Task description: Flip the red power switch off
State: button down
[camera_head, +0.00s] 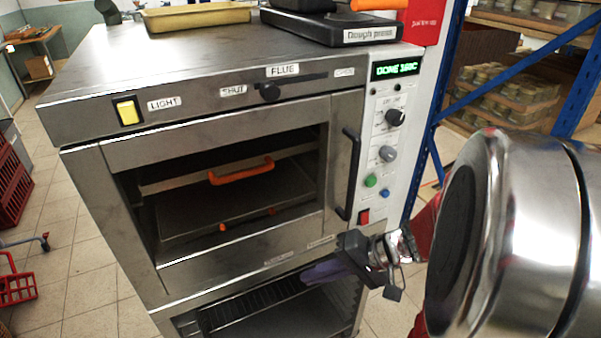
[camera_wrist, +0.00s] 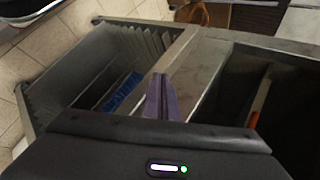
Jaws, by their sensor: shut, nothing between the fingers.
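The red power switch (camera_head: 364,216) sits low on the pale control panel at the right of the steel oven (camera_head: 115,260), below the green and blue buttons. Its on or off position is too small to tell. My gripper (camera_head: 308,275), with purple fingers, is below and left of the switch, in front of the oven's lower edge, and apart from the switch. In the wrist view my gripper (camera_wrist: 161,77) is shut with nothing in it, and the switch does not show.
The control panel also has dark and grey knobs, a green button (camera_head: 370,180) and a blue button (camera_head: 385,193). A dark vertical handle (camera_head: 348,174) stands just left of the panel. Below is an open rack (camera_head: 262,305). A blue shelf frame (camera_head: 480,72) stands at right.

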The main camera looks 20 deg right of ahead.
jog(key=s+d+f+m+t+h, duration=0.1)
jog(key=d+f+m+t+h, duration=0.1)
jog(key=d, duration=0.6)
jog(key=s+d+f+m+t+h, duration=0.1)
jog(key=d+m+t+h, duration=0.2)
jog(key=d, duration=0.5)
jog(key=d+f+m+t+h, duration=0.2)
jog(key=d+m+t+h, duration=0.1)
jog(key=d, duration=0.6)
jog(key=shift+s+f+m+t, duration=0.4)
jog(key=shift+m+t, duration=0.5)
jog(key=shift+m, duration=0.3)
jog(key=shift+w, duration=0.1)
send_near(365, 218)
jog(key=shift+w+f, duration=2)
jog(key=shift+w, duration=0.9)
jog(key=shift+d, duration=0.25)
jog(key=shift+d, duration=0.15)
